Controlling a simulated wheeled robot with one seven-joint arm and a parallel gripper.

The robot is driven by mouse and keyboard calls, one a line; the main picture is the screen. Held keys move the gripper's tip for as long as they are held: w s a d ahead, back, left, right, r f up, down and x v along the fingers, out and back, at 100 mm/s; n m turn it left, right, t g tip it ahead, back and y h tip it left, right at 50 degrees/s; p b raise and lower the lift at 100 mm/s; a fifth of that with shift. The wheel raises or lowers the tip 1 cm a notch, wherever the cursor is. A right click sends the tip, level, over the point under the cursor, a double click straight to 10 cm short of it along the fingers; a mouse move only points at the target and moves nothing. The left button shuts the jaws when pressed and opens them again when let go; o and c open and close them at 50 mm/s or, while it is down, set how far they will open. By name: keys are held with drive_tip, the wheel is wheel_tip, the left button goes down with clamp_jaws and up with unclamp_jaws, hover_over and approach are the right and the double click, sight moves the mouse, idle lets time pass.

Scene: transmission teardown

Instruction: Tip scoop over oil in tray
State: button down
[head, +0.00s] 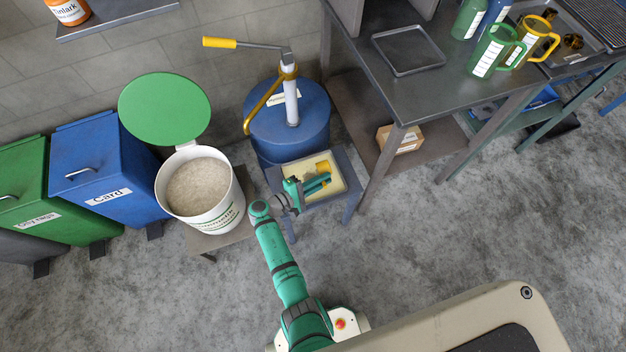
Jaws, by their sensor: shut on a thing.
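A cream tray (342,184) sits on a small blue-grey stand beside the blue drum. My gripper (322,181) reaches over the tray from the left, shut on a small yellow scoop (323,167). The scoop is above the tray's inside. Its handle is hidden by the fingers, and I cannot tell how far it is tilted or what it holds. A greyish patch shows on the tray floor near the gripper, but the oil itself is too small to make out.
An open white bucket (217,215) of pale granules stands left of the tray, its green lid (165,108) raised. Behind the tray is a blue drum (290,130) with a hand pump (291,95). A metal workbench (420,98) stands to the right. Open floor lies in front.

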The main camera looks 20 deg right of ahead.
drive_tip(key=shift+w+a, duration=0.4)
drive_tip(key=shift+a, duration=0.4)
drive_tip(key=shift+s+a, duration=0.1)
drive_tip(key=shift+a, duration=0.1)
drive_tip(key=shift+s, duration=0.1)
drive_tip(key=shift+s+d, duration=0.1)
drive_tip(key=shift+d+t+h, duration=0.3)
drive_tip(key=shift+d+h, duration=0.05)
drive_tip(key=shift+h, duration=0.05)
drive_tip(key=shift+a+n, duration=0.3)
drive_tip(key=shift+a, duration=0.15)
drive_tip(key=shift+a+r+h, duration=0.4)
drive_tip(key=shift+r+h, duration=0.25)
drive_tip(key=shift+h, duration=0.35)
